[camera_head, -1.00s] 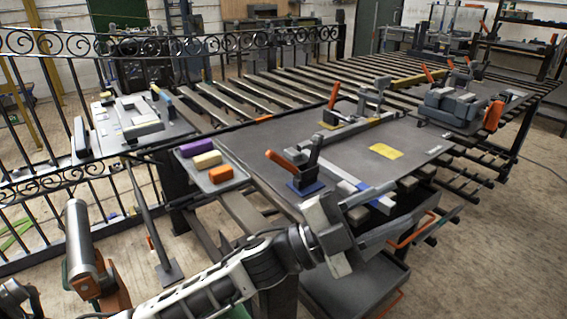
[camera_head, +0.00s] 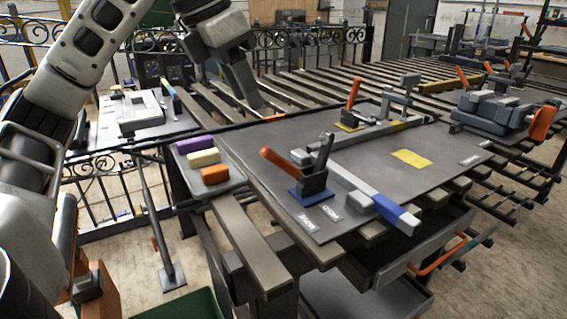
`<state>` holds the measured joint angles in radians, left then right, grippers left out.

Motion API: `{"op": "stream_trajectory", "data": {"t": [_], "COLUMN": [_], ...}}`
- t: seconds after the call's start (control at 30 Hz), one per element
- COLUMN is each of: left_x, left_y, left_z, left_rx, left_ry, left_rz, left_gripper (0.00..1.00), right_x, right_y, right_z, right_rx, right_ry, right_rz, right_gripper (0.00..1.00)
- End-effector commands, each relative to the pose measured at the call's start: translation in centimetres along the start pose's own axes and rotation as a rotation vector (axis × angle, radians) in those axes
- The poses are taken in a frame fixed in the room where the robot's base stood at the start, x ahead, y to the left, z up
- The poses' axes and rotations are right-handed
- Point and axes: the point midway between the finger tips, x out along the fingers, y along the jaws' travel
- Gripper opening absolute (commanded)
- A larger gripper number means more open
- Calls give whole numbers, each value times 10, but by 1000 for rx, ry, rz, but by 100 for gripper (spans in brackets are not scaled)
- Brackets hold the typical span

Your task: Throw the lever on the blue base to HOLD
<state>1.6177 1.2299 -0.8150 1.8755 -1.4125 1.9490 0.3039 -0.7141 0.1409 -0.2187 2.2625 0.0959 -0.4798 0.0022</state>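The lever on the blue base (camera_head: 311,193) stands near the front left edge of the dark table plate. Its orange handle (camera_head: 281,162) leans to the left, away from the dark upright bracket. Two small pale labels (camera_head: 318,218) lie on the plate in front of the base; their lettering is too small to read. My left gripper (camera_head: 252,98) hangs high at the upper left, beyond the block tray and well apart from the lever. Its jaws are seen side-on, so their opening is unclear. My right gripper is not in view.
A second orange lever on a yellow base (camera_head: 349,126) stands further back. A grey bar with a blue sleeve (camera_head: 397,214) runs beside the blue base toward the front edge. Purple, cream and orange blocks sit on a small tray (camera_head: 236,182) at left. A yellow patch (camera_head: 411,158) marks the plate.

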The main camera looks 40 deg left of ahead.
Motion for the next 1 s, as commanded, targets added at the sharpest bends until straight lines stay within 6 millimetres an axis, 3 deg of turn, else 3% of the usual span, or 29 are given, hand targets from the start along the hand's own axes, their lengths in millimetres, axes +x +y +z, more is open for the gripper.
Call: {"op": "stream_trajectory", "data": {"t": [0.6, 0.8, 1.0], "left_x": [124, 147, 154], "left_y": [-2, -2, -2], "left_z": [-1, 0, 0], "left_rx": [4, 4, 4], "left_ry": [4, 1, 0], "left_rz": [-5, -5, -5], "left_gripper": [38, 38, 38], "right_x": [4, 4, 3], "right_y": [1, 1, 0], "right_z": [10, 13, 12], "right_rx": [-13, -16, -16], "right_ry": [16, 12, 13], "right_rz": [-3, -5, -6], "right_gripper": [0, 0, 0]}}
